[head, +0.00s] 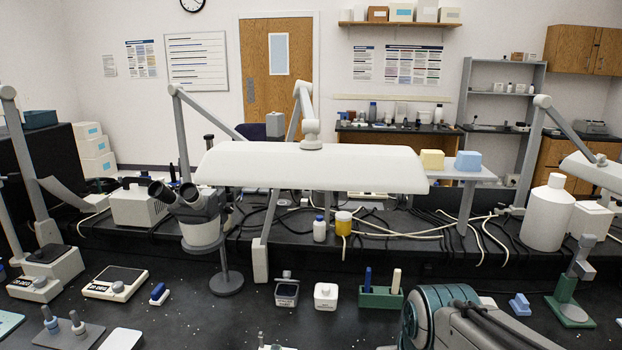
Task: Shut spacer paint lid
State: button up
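Two small containers stand side by side on the dark bench in the head view. One is a grey-and-dark container (287,293) with a dark piece raised at its top, which looks like a tipped-up lid. The other is a white container (326,296) with a small knob on top. I cannot read their labels, so I cannot tell for certain which is the spacer paint. My arm shows at the lower right, beyond the green holder. My gripper's fingers are not visible.
A green holder (381,298) with a blue and a cream upright piece stands right of the containers. A microscope (201,232) stands at left. A long white lamp hood (312,168) hangs above.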

aim_at(286, 273)
jog(key=u, duration=0.35)
jog(key=k, duration=0.45)
jog(key=u, duration=1.15)
jog(key=i, duration=0.7)
jog(key=z, duration=0.8)
jog(key=i, duration=0.45)
jog(key=z, duration=0.55)
